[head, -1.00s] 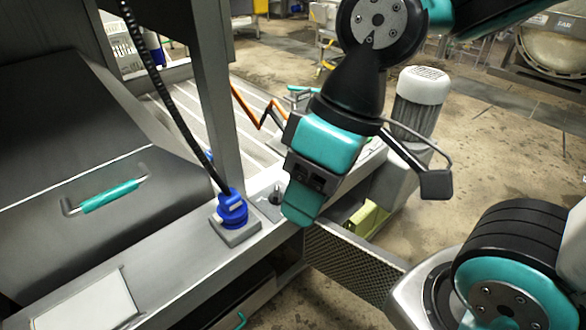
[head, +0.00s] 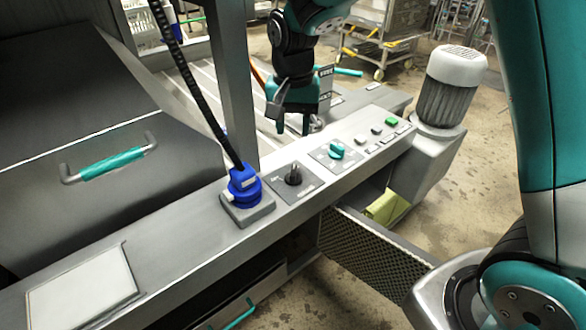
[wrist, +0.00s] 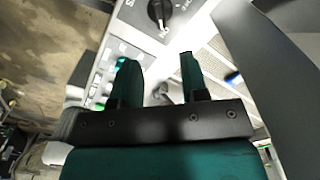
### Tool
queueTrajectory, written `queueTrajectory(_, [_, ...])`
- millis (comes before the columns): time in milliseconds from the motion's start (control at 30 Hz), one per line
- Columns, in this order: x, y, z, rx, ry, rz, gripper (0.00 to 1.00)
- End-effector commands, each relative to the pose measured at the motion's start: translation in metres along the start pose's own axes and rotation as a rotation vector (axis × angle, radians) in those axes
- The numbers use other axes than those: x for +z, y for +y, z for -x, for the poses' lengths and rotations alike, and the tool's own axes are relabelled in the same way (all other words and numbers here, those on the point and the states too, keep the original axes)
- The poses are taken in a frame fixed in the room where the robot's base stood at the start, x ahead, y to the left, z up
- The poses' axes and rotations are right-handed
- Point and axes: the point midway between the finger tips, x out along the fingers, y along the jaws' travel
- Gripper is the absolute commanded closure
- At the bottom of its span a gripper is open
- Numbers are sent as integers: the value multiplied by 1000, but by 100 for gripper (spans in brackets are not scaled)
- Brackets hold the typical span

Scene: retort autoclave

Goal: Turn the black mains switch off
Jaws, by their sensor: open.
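The black mains switch (head: 293,178) is a rotary knob on a dark square plate on the grey control ledge, between the blue plug and a teal knob (head: 336,150). It also shows at the top of the wrist view (wrist: 158,14), beyond my fingertips. My gripper (head: 293,130) hangs fingers-down above the far side of the ledge, behind the switch in the head view and apart from it. In the wrist view its two teal fingers (wrist: 157,60) are spread with nothing held between them.
A blue plug (head: 243,190) with a black cable (head: 190,85) stands left of the switch. Small buttons, one green (head: 392,122), lie to the right, before a grey motor (head: 448,85). A steel post (head: 233,80) rises behind the ledge. A mesh drawer (head: 370,250) juts out below.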

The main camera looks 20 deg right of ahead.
Motion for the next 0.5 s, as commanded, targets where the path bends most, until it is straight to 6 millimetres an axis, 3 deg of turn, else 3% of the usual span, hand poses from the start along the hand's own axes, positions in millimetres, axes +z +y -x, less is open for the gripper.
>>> queueTrajectory(300, [1,1,-75,3,-4,1,60])
queueTrajectory(500, [1,1,-106,1,-3,2,60])
